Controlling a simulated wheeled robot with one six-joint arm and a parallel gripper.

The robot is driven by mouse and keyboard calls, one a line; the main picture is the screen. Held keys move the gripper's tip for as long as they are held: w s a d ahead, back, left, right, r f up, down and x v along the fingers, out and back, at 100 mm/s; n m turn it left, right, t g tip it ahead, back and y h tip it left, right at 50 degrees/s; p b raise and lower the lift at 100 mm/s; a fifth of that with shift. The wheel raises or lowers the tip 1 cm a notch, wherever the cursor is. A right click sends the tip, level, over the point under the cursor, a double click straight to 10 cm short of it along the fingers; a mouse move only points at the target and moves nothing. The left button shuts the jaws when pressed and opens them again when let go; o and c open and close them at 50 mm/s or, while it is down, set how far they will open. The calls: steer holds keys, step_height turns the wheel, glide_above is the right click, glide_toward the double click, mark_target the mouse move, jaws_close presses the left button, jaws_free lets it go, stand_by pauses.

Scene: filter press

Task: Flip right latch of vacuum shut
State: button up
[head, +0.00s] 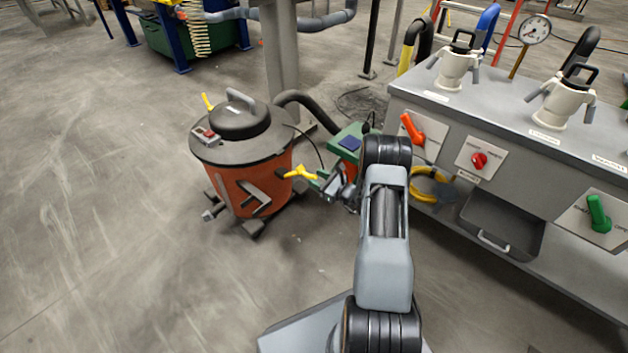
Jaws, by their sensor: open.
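The vacuum (240,150) is an orange drum with a dark grey lid, standing on the floor left of centre. Its right latch (300,173) is yellow and sticks outward from the right side, just below the lid rim. The left latch (207,102) is also yellow and stands up at the far left of the lid. My gripper (326,184) is open, close to the right of the right latch's outer end. I cannot tell whether they touch. My own arm partly hides the gripper.
A green and red machine (350,143) stands close behind my gripper. A black hose (308,108) runs behind the vacuum near a grey post (283,65). A grey bench (515,140) with handles and valves fills the right. The floor at left is clear.

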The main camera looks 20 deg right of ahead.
steer(key=shift+x, duration=0.8)
steer(key=shift+c, duration=0.3)
jaws_close()
